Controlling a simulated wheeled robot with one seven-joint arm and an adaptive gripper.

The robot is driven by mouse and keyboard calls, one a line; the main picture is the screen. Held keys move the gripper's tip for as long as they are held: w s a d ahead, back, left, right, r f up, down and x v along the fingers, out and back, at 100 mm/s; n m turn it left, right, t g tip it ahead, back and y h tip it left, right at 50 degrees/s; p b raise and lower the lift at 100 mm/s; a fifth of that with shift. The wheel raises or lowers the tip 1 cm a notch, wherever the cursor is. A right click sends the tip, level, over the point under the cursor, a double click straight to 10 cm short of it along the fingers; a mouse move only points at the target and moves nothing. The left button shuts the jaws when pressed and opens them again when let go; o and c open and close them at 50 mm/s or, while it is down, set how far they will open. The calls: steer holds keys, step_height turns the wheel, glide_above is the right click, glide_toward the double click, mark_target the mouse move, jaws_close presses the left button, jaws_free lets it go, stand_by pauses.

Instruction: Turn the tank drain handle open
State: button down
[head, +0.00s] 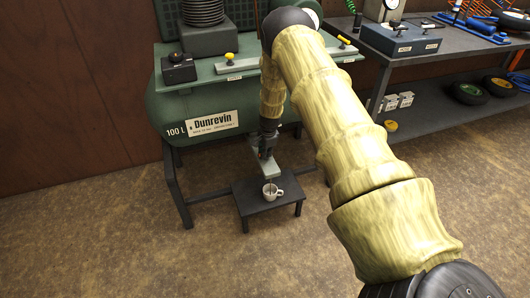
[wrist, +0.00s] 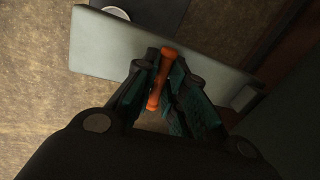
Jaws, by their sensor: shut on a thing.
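The tank (head: 196,117) is dark green, marked "100 L" and "Dunrevin", and stands on a dark frame in the head view. My gripper (head: 264,152) is low in front of the tank's underside, above a small black stool. In the wrist view my gripper (wrist: 161,84) is shut on the orange drain handle (wrist: 158,79), which sits between its two fingers with both ends showing. A grey-green plate (wrist: 112,45) lies beyond the handle. In the head view the handle is hidden by my gripper.
A white cup (head: 272,191) stands on the black stool (head: 258,206), close below the plate. The tank frame's legs (head: 178,197) are to the left. A workbench (head: 440,42) with a lower shelf is at the right. Open floor lies in front.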

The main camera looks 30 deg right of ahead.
steer(key=n, duration=0.3)
steer(key=shift+d+y, duration=0.1)
steer(key=shift+y, duration=0.2)
steer(key=n, duration=0.5)
steer(key=shift+s+f+y, duration=0.1)
steer(key=shift+y, duration=0.3)
steer(key=n+g, duration=0.1)
steer(key=n, duration=0.3)
steer(key=shift+s+f+y, duration=0.1)
steer(key=shift+y, duration=0.2)
steer(key=n+b, duration=0.1)
steer(key=n, duration=0.3)
steer(key=shift+s+g+y, duration=0.1)
steer(key=shift+g+y, duration=0.2)
steer(key=shift+g, duration=0.1)
steer(key=shift+s+d+f+n, duration=0.1)
steer(key=shift+n, duration=0.4)
steer(key=c, duration=1.5)
jaws_free()
steer(key=shift+d+r, duration=0.15)
steer(key=shift+r, duration=0.05)
steer(key=shift+r, duration=0.35)
steer(key=v, duration=0.6)
steer(key=shift+r, duration=0.3)
